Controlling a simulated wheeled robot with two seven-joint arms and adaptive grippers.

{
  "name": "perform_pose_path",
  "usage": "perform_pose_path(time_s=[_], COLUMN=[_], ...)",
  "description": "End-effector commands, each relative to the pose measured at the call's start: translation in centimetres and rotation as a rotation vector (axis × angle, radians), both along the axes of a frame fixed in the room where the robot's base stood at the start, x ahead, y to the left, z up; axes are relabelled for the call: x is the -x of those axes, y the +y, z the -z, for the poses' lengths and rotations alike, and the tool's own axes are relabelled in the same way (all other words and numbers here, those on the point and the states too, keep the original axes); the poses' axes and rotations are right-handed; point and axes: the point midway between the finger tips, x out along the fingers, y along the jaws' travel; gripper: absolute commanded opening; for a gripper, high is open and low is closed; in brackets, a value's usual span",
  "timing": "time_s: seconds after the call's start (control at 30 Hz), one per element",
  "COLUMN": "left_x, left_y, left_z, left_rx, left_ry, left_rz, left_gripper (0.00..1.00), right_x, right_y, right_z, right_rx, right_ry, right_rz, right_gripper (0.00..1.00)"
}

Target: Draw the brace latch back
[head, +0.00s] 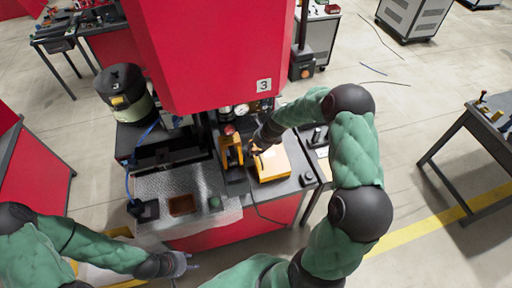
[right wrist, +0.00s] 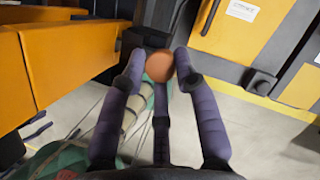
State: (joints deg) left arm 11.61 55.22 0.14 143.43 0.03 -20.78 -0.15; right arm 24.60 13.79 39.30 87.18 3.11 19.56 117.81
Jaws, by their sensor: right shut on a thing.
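A round orange-brown knob (right wrist: 159,67), which looks like the latch's handle, sits between the fingertips of my right gripper (right wrist: 158,76) in the right wrist view. The gripper is shut on it. In the head view my right gripper (head: 259,146) reaches down between a yellow upright bracket (head: 232,152) and a yellow block (head: 272,164). The knob and the rest of the latch are hidden or too small to tell there. My left gripper (head: 180,264) is low at the left, in front of the bench and away from the latch; its finger opening is unclear.
A red machine housing (head: 205,50) overhangs the back of the bench. A metal plate (head: 170,190) and a dark canister (head: 122,90) lie left of the bracket. Another table (head: 475,135) stands at the right, with open floor between.

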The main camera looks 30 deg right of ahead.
Motion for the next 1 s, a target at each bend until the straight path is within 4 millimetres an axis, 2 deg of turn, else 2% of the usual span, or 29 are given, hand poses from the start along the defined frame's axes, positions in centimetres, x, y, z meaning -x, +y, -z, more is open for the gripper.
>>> perform_pose_path(time_s=[0.23,0.47,0.5,0.57,0.87,1.0], left_x=[0.0,0.0,0.0,0.0,0.0,0.0], left_y=[0.0,0.0,0.0,0.0,0.0,0.0], left_z=[0.3,0.3,0.3,0.3,0.3,0.3], left_rx=[0.000,0.000,0.000,0.000,0.000,0.000], left_ry=[0.000,0.000,0.000,0.000,0.000,0.000], left_rz=[0.000,0.000,0.000,0.000,0.000,0.000], left_gripper=[0.40,0.40,0.40,0.40,0.40,0.40], right_x=[0.1,0.0,0.0,0.0,0.3,0.5], right_y=[-2.8,-3.0,-3.0,-3.0,-2.7,-2.9], right_z=[-0.3,-0.5,-0.5,-0.5,-0.3,-1.0], right_rx=[0.007,0.009,0.010,0.010,0.005,0.004], right_ry=[-0.012,-0.016,-0.017,-0.017,-0.009,-0.009], right_rz=[0.007,0.006,0.006,0.006,0.003,0.003], right_gripper=[0.00,0.00,0.36,0.52,0.52,0.52])
